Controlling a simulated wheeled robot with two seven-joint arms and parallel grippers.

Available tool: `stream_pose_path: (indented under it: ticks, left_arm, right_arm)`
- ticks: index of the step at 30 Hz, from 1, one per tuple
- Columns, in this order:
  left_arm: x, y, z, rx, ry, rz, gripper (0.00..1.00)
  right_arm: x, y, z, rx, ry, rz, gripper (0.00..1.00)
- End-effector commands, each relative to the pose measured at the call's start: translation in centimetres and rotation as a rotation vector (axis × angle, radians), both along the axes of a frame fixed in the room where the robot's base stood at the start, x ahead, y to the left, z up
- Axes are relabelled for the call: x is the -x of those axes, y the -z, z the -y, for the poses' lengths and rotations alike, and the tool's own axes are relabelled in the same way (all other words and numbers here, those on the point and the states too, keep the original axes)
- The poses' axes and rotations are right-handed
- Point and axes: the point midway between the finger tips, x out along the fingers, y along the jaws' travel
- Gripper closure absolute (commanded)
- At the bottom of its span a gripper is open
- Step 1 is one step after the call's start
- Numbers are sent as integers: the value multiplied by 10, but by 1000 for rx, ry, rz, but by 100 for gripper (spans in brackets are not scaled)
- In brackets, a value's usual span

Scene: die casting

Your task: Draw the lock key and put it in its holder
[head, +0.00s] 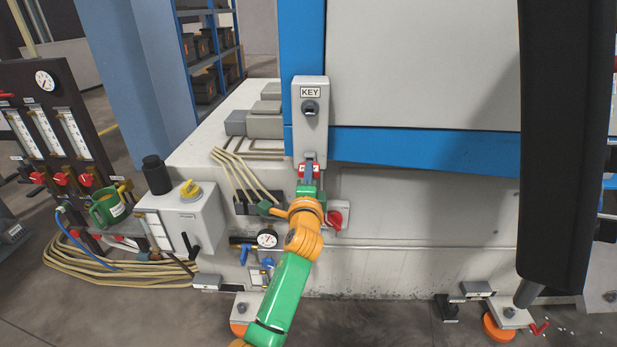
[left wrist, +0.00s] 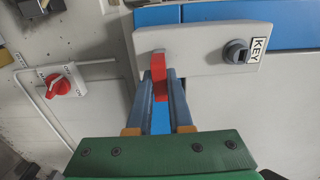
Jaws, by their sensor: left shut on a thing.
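The red lock key (left wrist: 158,72) is between the two fingers of my left gripper (left wrist: 160,74) in the left wrist view. My left gripper is shut on it. The key is at the lower end of the light grey KEY box (left wrist: 185,42); I cannot tell how far it sits in the box. In the head view my left gripper (head: 309,176) reaches up to the bottom of the KEY box (head: 310,137). A red part of the key shows there between box and fingers. A dark round keyed holder (head: 310,107) sits under the KEY label, and no key is visible in it.
A red rotary switch (head: 335,219) is close to the right of my left wrist. A pressure gauge (head: 267,239) and hoses are at lower left. A grey box with a yellow knob (head: 190,190) stands further left. A large dark upright shape (head: 565,150) blocks the right side.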

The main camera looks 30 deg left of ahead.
Motion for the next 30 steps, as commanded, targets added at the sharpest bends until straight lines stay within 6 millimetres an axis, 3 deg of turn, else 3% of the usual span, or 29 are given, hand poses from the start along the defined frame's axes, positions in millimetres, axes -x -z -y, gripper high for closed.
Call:
stream_pose_path:
  ticks: [23, 24, 27, 30]
  left_arm:
    - [-17, 0, -10, 0, 0, 1, 100]
    - [-17, 0, -10, 1, 0, 1, 76]
    - [-17, 0, -10, 1, 0, 1, 49]
    - [-17, 0, -10, 1, 0, 1, 46]
  right_arm:
    - [0, 8, 0, 0, 0, 0, 50]
    - [0, 7, 0, 0, 0, 0, 50]
    - [0, 7, 0, 0, 0, 0, 50]
    - [0, 7, 0, 0, 0, 0, 50]
